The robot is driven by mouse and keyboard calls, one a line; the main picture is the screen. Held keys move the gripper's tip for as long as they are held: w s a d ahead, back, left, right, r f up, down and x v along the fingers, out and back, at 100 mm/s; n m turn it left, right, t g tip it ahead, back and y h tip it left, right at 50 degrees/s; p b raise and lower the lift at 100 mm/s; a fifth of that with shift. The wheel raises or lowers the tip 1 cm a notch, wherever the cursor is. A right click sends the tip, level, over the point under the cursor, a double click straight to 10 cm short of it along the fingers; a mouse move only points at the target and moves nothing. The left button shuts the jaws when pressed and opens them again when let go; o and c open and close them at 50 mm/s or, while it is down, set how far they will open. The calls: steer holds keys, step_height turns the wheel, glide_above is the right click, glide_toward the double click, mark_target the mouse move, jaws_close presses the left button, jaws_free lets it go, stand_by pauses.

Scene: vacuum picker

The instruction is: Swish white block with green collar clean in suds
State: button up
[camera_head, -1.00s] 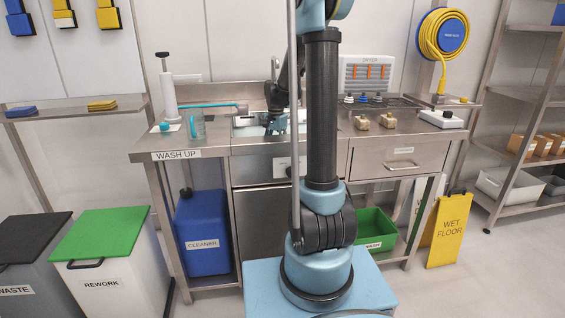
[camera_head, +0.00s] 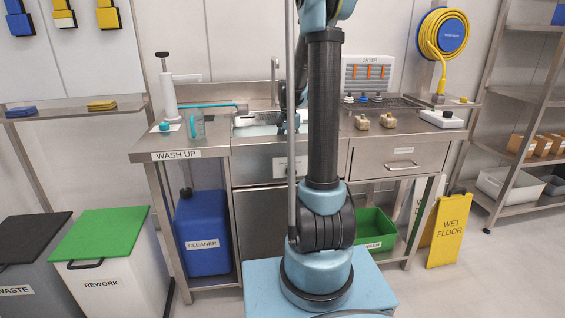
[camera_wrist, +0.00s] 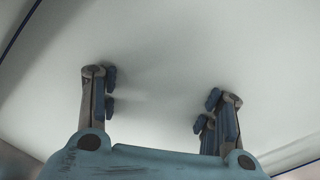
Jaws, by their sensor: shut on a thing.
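My gripper (camera_wrist: 158,100) points down at a pale, smooth surface that fills the wrist view, which looks like the suds in the sink. Its two fingers stand well apart, their tips against or in that surface. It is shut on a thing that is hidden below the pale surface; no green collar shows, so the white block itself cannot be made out. In the head view the sink (camera_head: 243,121) with pale suds (camera_head: 258,131) lies behind my arm, which hides most of the gripper and the sink's right part.
Beige blocks (camera_head: 361,122) stand on the counter right of the sink. A clear beaker (camera_head: 196,125) and a white pump bottle (camera_head: 169,98) stand at left. A tap (camera_head: 275,75) rises behind the sink. A dryer rack (camera_head: 367,75) stands at the back right.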

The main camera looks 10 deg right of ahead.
steer(key=shift+d, duration=0.45)
steer(key=shift+a, duration=0.1)
steer(key=shift+a, duration=2.95)
steer(key=shift+d, duration=3)
steer(key=shift+a, duration=3)
steer(key=shift+d, duration=0.15)
steer(key=shift+d, duration=2.9)
